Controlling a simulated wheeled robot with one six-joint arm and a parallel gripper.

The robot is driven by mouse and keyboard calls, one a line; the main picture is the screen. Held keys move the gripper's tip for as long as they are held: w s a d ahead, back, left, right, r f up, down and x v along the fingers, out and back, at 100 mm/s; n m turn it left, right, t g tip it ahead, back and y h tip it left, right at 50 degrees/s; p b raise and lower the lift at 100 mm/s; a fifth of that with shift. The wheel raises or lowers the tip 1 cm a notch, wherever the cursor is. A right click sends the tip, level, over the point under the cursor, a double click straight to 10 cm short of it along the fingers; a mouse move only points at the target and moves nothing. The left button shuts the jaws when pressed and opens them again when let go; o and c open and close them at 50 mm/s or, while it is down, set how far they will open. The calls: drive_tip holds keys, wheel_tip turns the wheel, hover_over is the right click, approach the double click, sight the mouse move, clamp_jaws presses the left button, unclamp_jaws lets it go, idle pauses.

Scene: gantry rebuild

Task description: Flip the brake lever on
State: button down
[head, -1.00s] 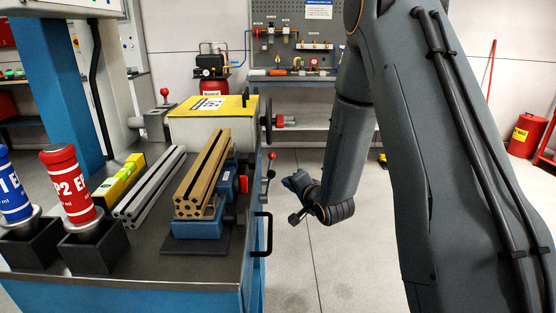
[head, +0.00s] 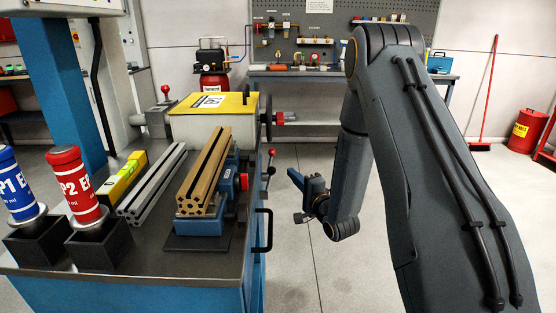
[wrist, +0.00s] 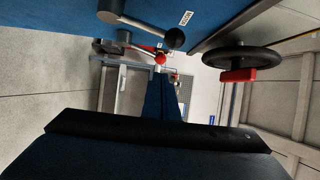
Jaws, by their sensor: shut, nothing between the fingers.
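On the right side of the blue bench, a lever with a red ball (head: 271,153) and a dark ball-ended lever just below it (head: 265,178) stick out. In the wrist view a metal lever with a black ball (wrist: 174,39) sits beside a small white label, and a red ball (wrist: 160,59) shows just beyond.
A black handwheel (wrist: 243,57) with a red grip is on the same bench side. A black bench handle (head: 263,231) juts out below the levers. Brass and grey profiles (head: 205,175) lie on the bench top.

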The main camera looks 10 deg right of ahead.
sight(274, 154)
drive_tip(key=x, duration=1.2)
drive_tip(key=shift+w+d+p, duration=0.15)
drive_tip(key=shift+d+p, duration=0.05)
drive_tip(key=shift+p, duration=0.2)
